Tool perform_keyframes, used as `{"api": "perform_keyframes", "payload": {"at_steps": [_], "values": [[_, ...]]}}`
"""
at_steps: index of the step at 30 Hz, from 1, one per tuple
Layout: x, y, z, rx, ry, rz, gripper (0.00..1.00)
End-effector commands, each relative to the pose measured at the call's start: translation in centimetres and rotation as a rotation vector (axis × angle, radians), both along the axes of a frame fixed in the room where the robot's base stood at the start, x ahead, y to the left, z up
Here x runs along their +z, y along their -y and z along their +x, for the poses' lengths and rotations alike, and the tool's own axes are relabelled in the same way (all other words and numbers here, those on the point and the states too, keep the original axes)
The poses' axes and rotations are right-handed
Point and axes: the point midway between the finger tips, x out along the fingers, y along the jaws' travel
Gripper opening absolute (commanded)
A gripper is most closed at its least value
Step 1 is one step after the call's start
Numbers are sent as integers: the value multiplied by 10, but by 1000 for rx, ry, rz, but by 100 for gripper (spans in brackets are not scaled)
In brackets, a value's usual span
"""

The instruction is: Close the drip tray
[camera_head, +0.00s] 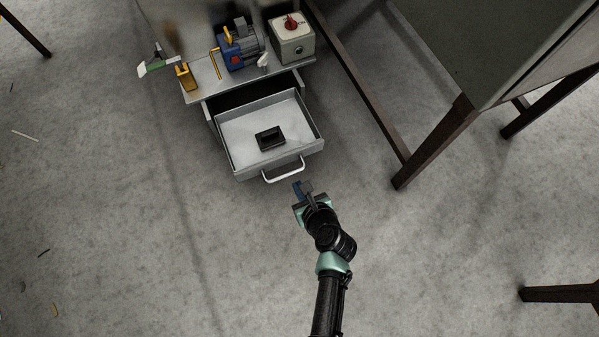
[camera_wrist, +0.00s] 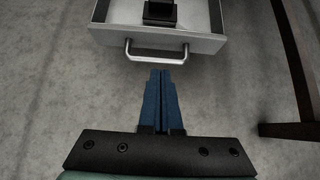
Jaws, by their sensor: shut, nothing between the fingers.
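The drip tray (camera_head: 237,125) is a grey metal drawer, pulled out from under a small metal bench. A black block-like object (camera_head: 270,138) lies inside it. A pale bar handle (camera_head: 284,171) is on its front face, and the handle also shows in the wrist view (camera_wrist: 157,57). My gripper (camera_head: 303,188) is just in front of the handle, slightly to its right in the head view. Its blue fingers (camera_wrist: 161,76) are together and empty, pointing at the handle from a short distance. I cannot tell whether the fingertips touch the handle.
The bench (camera_head: 203,80) holds a blue and grey motor pump (camera_head: 241,50), a grey box with a red knob (camera_head: 292,40) and a yellow part (camera_head: 185,76). A dark table leg (camera_head: 400,172) stands to the right. Open concrete floor lies left and in front.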

Motion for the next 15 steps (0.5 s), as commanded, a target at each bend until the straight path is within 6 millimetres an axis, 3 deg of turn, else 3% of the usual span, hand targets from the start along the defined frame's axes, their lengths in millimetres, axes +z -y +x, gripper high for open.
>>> {"api": "perform_keyframes", "payload": {"at_steps": [1,9,15], "values": [[-14,-3,8,4,1,-1,0],[-46,-14,43,4,3,-2,0],[-50,-23,71,4,6,-4,0]]}}
